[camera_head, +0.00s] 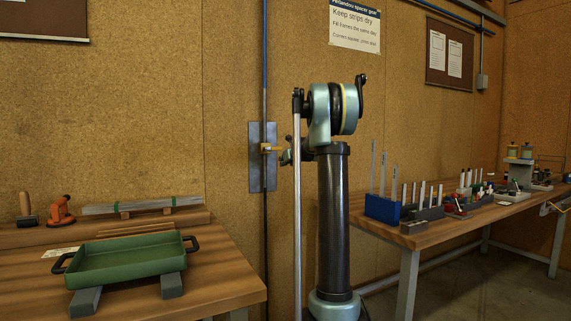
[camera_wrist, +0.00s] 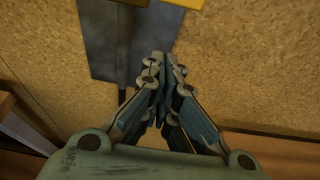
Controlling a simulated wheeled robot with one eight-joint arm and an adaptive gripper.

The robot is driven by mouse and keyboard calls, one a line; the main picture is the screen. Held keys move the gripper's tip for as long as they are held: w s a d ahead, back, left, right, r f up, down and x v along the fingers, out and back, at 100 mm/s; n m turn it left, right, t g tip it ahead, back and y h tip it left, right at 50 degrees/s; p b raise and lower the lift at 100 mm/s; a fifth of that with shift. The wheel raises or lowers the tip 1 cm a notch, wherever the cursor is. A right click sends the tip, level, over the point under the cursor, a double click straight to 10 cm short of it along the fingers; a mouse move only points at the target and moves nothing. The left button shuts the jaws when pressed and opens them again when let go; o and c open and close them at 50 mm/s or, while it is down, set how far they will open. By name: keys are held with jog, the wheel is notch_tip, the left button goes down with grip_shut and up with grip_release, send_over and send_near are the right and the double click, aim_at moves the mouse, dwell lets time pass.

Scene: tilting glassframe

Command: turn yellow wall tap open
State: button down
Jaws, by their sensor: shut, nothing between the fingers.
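The yellow wall tap (camera_head: 270,148) sits on a vertical pipe in front of a grey metal plate (camera_head: 257,180) on the cork wall. Its handle points to the right in the head view. In the wrist view a yellow strip of the tap (camera_wrist: 185,3) shows at the top edge, cut off by the frame, with the grey plate (camera_wrist: 105,45) below it. My gripper (camera_wrist: 161,60) is shut and empty, its tips a little below the yellow strip in that picture. In the head view my gripper (camera_head: 285,157) is just right of the tap, small and partly hidden by my arm; contact cannot be told.
The pipe (camera_head: 264,70) is blue above the tap and dark below. A left bench carries a green tray (camera_head: 128,264) on grey blocks and an orange tool (camera_head: 61,211). A right bench (camera_head: 420,235) holds several racks and small items. Bare wall surrounds the plate.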

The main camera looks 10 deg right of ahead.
aim_at(274, 149)
jog(key=w+r, duration=0.1)
jog(key=w+a+r, duration=0.1)
jog(key=w, duration=0.1)
jog(key=shift+w+r, duration=0.2)
jog(key=shift+r, duration=0.15)
jog(key=shift+d, duration=0.1)
dwell(0.4)
jog(key=shift+r, duration=0.2)
jog(key=shift+n, duration=0.3)
